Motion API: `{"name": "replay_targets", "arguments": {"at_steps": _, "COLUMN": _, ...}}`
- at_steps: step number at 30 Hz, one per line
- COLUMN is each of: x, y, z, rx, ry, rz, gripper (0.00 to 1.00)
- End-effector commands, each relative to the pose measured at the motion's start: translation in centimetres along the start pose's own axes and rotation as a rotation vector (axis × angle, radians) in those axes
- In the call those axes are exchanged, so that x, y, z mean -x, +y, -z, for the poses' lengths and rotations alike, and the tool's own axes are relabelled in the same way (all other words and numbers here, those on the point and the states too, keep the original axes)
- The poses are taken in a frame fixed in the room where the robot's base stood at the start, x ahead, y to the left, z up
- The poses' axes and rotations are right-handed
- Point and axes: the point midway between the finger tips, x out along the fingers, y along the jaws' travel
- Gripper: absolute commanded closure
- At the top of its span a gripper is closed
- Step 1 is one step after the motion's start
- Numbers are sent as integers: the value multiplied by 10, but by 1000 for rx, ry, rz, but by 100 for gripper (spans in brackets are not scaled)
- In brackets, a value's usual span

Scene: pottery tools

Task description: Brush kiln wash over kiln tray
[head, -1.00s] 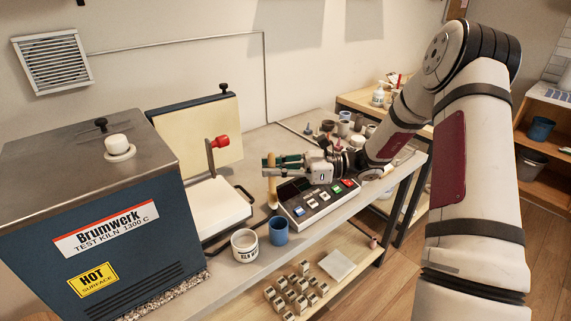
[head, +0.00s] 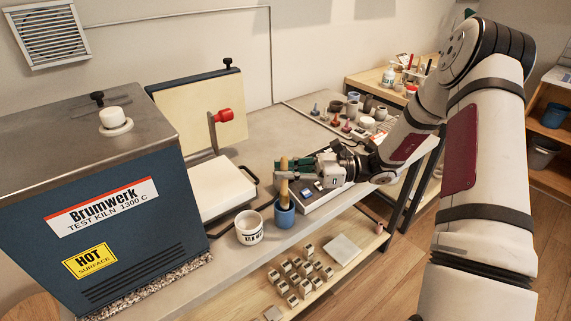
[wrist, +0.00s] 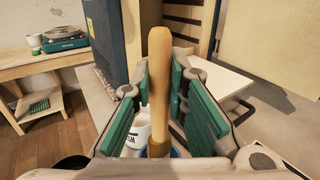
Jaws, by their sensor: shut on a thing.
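My gripper (head: 287,168) is shut on the brush (head: 284,186), whose pale wooden handle stands nearly upright between the green finger pads. The handle also fills the middle of the wrist view (wrist: 160,85). The brush's lower end is at the mouth of the blue cup (head: 285,216); its bristles are hidden, seemingly inside the cup. The white tub of kiln wash (head: 249,233), with black lettering, stands left of the cup and partly shows in the wrist view (wrist: 136,133). A white slab, apparently the kiln tray (head: 216,190), lies flat in front of the kiln's raised door panel.
The blue kiln (head: 120,200) stands at left. A red-knobbed lever (head: 222,116) rises behind the slab. A button panel (head: 318,192) lies under my gripper. Small tools and pots (head: 345,125) stand at the back right. Small blocks (head: 295,275) sit on the lower shelf.

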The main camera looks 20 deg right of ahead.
Motion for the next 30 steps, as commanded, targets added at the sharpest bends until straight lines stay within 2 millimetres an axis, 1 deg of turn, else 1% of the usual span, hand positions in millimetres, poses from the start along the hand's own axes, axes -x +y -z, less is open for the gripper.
{"name": "replay_targets", "arguments": {"at_steps": 1, "x": 0, "y": -1, "z": 7, "rx": -2, "ry": -1, "rz": 0, "gripper": 100}}
{"name": "replay_targets", "arguments": {"at_steps": 3, "x": 0, "y": -1, "z": 13, "rx": -3, "ry": -1, "rz": 0, "gripper": 100}}
{"name": "replay_targets", "arguments": {"at_steps": 12, "x": 0, "y": 0, "z": 36, "rx": -2, "ry": -1, "rz": 0, "gripper": 100}}
{"name": "replay_targets", "arguments": {"at_steps": 18, "x": 1, "y": 0, "z": 43, "rx": -1, "ry": 0, "rz": 0, "gripper": 100}}
{"name": "replay_targets", "arguments": {"at_steps": 28, "x": 1, "y": 0, "z": 44, "rx": -1, "ry": 0, "rz": 0, "gripper": 100}}
{"name": "replay_targets", "arguments": {"at_steps": 29, "x": 1, "y": 0, "z": 44, "rx": -1, "ry": 0, "rz": 0, "gripper": 82}}
{"name": "replay_targets", "arguments": {"at_steps": 30, "x": 1, "y": 0, "z": 44, "rx": 0, "ry": 0, "rz": 0, "gripper": 72}}
